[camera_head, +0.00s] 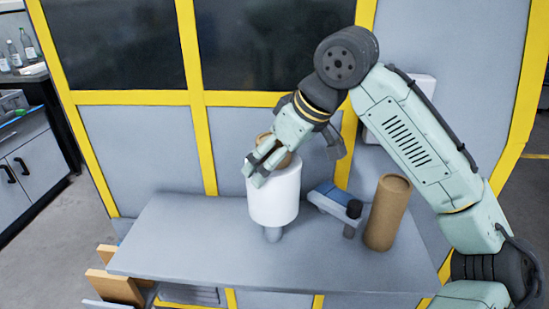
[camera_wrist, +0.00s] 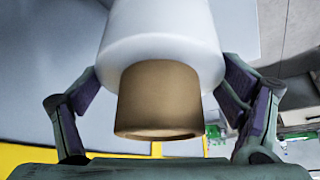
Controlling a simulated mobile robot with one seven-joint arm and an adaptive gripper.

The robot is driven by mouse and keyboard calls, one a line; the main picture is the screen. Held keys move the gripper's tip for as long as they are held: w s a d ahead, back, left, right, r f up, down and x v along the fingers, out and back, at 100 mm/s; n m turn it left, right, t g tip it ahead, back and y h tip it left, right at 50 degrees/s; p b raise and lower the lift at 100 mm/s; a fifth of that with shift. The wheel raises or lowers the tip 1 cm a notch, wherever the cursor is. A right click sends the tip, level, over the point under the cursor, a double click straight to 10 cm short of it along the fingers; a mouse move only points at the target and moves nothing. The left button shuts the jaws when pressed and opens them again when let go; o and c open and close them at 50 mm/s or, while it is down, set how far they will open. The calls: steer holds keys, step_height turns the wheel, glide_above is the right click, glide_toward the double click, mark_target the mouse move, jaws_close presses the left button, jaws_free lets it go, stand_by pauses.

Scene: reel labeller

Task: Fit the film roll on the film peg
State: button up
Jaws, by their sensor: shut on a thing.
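The white film roll (camera_head: 275,199) is upright above the grey table, with its brown core (camera_wrist: 160,100) sticking out at the top. My gripper (camera_head: 259,172) is shut on the roll's upper end. In the wrist view the roll (camera_wrist: 160,45) stands between the two fingers of my gripper (camera_wrist: 160,88). A short grey rounded piece (camera_head: 272,235), which looks like the film peg, shows directly under the roll. Its upper part is hidden by the roll, so I cannot tell whether it is inside the core.
A blue and grey device (camera_head: 333,199) with a black knob (camera_head: 354,208) stands right of the roll. A tall brown cylinder (camera_head: 387,215) stands further right. The left part of the grey table (camera_head: 185,245) is clear. A yellow-framed panel wall (camera_head: 203,145) rises behind.

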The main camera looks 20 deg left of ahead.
steer(key=shift+f, duration=0.1)
steer(key=shift+f+b, duration=2.2)
steer(key=shift+f, duration=1.6)
steer(key=o, duration=1.6)
steer(key=shift+o, duration=0.6)
steer(key=shift+f, duration=0.1)
